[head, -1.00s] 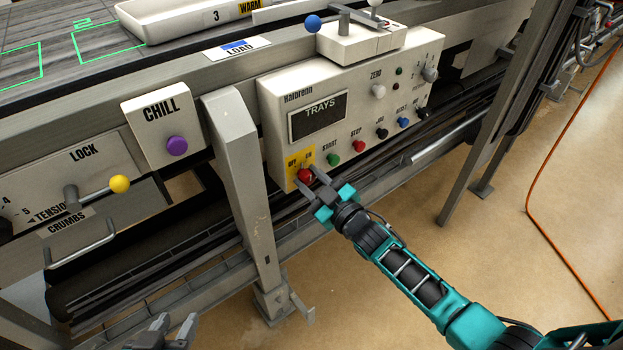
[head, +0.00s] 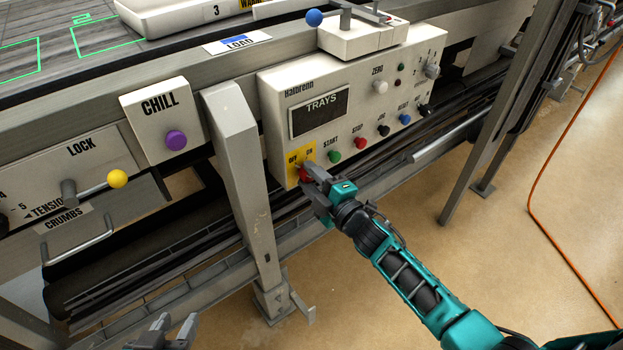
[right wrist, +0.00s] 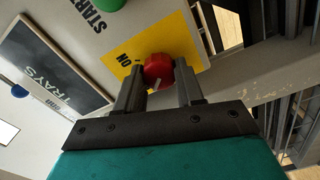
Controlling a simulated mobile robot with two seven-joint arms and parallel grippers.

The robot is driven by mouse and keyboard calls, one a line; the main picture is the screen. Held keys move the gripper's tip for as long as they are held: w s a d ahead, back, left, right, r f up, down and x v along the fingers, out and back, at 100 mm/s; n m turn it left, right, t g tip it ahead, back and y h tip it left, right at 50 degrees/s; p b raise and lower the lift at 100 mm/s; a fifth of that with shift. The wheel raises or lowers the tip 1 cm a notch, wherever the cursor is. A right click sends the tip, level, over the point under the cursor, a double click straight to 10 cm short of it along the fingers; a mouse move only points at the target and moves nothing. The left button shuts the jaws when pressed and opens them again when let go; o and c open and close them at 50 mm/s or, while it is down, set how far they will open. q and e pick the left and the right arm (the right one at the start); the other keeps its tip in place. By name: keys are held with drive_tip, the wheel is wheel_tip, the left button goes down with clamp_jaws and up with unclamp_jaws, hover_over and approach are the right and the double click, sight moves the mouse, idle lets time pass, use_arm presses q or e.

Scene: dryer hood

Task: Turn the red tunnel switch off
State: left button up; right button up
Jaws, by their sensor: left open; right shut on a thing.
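The red tunnel switch (head: 304,176) is a round knob on a yellow plate (head: 294,159) marked OFF and ON, at the lower left corner of the TRAYS panel. My right gripper (head: 311,180) is shut on the knob and partly covers it in the head view. In the right wrist view the red knob (right wrist: 158,70) sits between the two fingers, with a pale mark on its face. ON is readable beside it; OFF is hidden there. I cannot tell which label the mark points to. My left gripper (head: 168,332) is open and empty at the bottom left.
The panel (head: 270,100) also carries a green START button (head: 334,156), a red STOP button (head: 360,143) and several other knobs. A grey support leg (head: 240,160) stands left of the switch. Open floor (head: 480,240) lies to the right.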

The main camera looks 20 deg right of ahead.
drive_tip(key=shift+n, duration=0.4)
drive_tip(key=o, duration=1)
drive_tip(key=shift+o, duration=0.2)
drive_tip(key=p+v, duration=0.2)
drive_tip(key=v, duration=1.1)
